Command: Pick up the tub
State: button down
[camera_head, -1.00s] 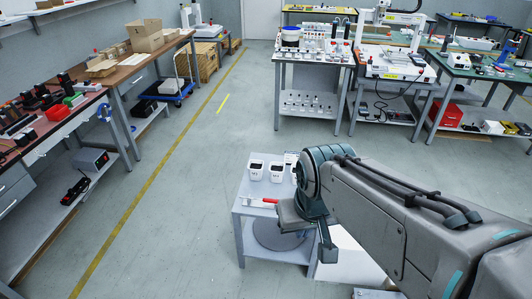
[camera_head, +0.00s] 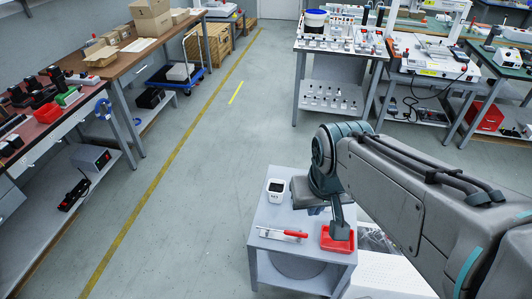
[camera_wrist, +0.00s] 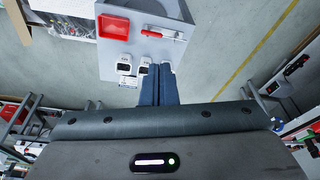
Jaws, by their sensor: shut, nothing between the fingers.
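Small white tubs with dark openings stand on the small grey table (camera_head: 262,222). In the head view one tub (camera_head: 275,192) shows left of my arm, which hides the area beside it. In the wrist view two tubs (camera_wrist: 123,67) (camera_wrist: 145,62) stand near the table's edge, left of my fingers. My gripper (camera_wrist: 157,66) has its dark blue fingers together and empty, close beside the nearer tub. Whether they touch it I cannot tell.
A red tray (camera_head: 337,240) and a red-handled tool (camera_head: 283,234) lie on the small table; both also show in the wrist view. Workbenches stand at the left and back. The floor (camera_head: 215,150) left of the small table is open.

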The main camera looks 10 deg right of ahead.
aim_at(275, 188)
jog(key=k, duration=0.95)
jog(key=u, duration=1.15)
jog(key=i, duration=2.7)
jog(key=z, duration=1.95)
